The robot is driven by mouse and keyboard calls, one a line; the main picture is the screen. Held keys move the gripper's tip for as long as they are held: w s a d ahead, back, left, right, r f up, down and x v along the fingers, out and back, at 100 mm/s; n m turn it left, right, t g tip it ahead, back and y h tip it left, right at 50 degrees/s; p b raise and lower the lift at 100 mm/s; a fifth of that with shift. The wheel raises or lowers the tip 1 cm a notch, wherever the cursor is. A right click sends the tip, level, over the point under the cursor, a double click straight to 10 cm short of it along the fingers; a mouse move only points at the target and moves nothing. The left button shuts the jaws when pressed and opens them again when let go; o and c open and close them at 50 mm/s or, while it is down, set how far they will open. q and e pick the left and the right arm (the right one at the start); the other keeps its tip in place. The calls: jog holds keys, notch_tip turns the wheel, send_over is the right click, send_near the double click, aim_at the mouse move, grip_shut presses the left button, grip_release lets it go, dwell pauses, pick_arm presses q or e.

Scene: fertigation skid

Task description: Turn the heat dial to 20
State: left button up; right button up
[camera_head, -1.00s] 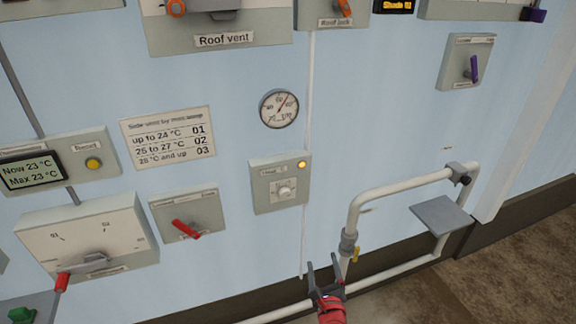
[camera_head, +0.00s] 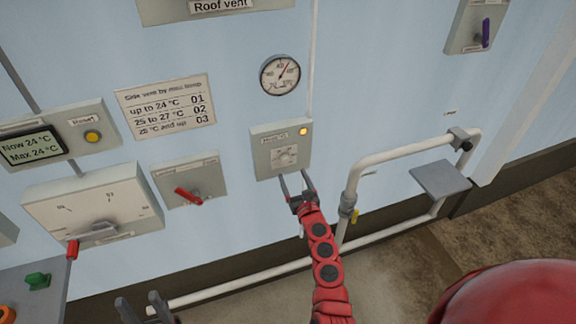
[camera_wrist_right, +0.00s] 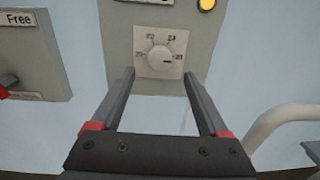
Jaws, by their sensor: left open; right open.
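The heat dial (camera_head: 285,156) is a small pale round knob on a grey wall box (camera_head: 262,166) with a lit amber lamp (camera_head: 303,132). In the right wrist view the dial (camera_wrist_right: 160,59) sits on a white scale plate with small numbers, and its dark mark points right. My right gripper (camera_head: 296,183) is open and empty just below the box. In the wrist view its two fingers (camera_wrist_right: 162,82) point up at the dial, one to each side, apart from it. My left gripper (camera_head: 140,306) is open and empty at the bottom left, away from the dial.
A round gauge (camera_head: 280,75) hangs above the box. A red-handled switch (camera_head: 188,194) is at its left. White pipes (camera_head: 400,153) and a grey shelf plate (camera_head: 440,180) stand out at the right. A display (camera_head: 30,149) reads Now 24 °C.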

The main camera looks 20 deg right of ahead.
aim_at(287, 163)
jog(key=w+b, duration=0.1)
jog(key=w, duration=0.4)
jog(key=shift+w+f, duration=0.1)
jog(key=shift+f, duration=0.05)
jog(key=shift+w+b, duration=0.3)
jog(key=shift+w, duration=0.1)
grip_shut()
